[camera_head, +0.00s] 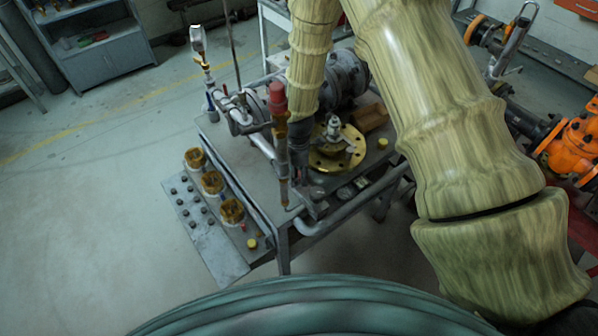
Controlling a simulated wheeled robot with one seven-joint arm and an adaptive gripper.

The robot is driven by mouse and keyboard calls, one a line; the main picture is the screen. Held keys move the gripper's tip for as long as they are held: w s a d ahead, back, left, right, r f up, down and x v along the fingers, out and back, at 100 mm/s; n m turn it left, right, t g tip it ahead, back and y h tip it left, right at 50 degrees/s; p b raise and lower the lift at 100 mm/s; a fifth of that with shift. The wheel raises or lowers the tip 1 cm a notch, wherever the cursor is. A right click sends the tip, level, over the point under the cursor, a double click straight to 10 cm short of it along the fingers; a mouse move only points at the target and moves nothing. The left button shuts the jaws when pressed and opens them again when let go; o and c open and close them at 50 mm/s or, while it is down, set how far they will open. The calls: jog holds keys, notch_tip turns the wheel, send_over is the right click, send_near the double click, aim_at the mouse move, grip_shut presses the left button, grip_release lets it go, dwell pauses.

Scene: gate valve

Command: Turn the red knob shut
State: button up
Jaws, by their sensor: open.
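A red cylindrical knob (277,98) tops an upright rusty stem near the middle of the metal workbench (232,152). It stands upright beside grey pipework. My bamboo-textured arm comes in from the lower right and bends over at the top, its end pointing down just right of the knob. My gripper (300,178) is the dark part below that end, close to the stem and lower in the picture than the knob. Its fingers are small, dark and partly hidden by the stem. It is open, and nothing shows between the fingers. I cannot tell whether it touches the stem.
A brass flange (338,148) and a wooden block (371,117) lie right of the stem. Orange valves (573,143) stand at the right. The floor (90,215) at left is clear.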

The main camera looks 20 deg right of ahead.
jog(key=shift+c, duration=0.3)
jog(key=shift+d, duration=0.1)
jog(key=c, duration=1)
jog(key=shift+o, duration=0.2)
